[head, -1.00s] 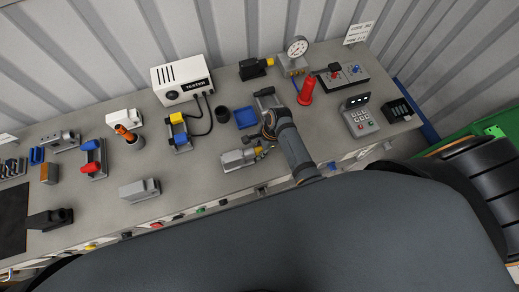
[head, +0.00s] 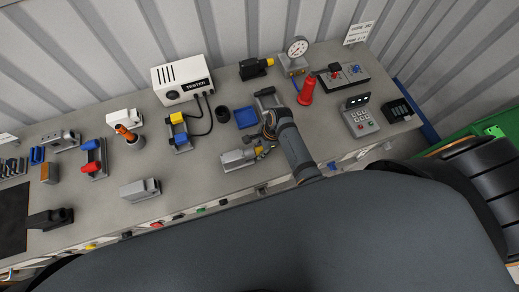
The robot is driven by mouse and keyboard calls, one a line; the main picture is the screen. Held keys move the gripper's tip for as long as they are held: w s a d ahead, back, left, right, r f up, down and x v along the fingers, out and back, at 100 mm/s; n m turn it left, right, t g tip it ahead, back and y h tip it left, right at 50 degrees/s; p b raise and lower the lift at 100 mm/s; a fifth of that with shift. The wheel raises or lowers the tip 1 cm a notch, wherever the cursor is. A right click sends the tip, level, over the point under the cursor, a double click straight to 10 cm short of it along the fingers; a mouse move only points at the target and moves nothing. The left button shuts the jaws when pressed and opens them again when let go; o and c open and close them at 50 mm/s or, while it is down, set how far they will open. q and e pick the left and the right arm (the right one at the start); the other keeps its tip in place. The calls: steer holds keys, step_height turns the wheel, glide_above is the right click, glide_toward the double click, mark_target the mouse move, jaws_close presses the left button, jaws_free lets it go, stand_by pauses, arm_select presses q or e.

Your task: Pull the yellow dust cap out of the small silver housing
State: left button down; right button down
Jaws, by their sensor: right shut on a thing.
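The small silver housing (head: 236,160) lies on the grey bench, in front of the blue tray. The yellow dust cap (head: 259,150) shows at its right end, partly hidden by my gripper. I cannot tell whether there is a gap between the cap and the housing. My right gripper (head: 266,145) comes in from the right and is shut on the yellow cap; its fingertips are small and partly hidden by the wrist. My left gripper is not in view.
A small blue tray (head: 246,118) and a grey bracket (head: 266,97) stand just behind the gripper. A red cone-like part (head: 306,91) stands to the right.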

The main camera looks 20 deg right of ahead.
steer(key=shift+d+p, duration=0.7)
steer(key=shift+d, duration=1)
steer(key=shift+r, duration=0.1)
step_height(320, 180, up, 7)
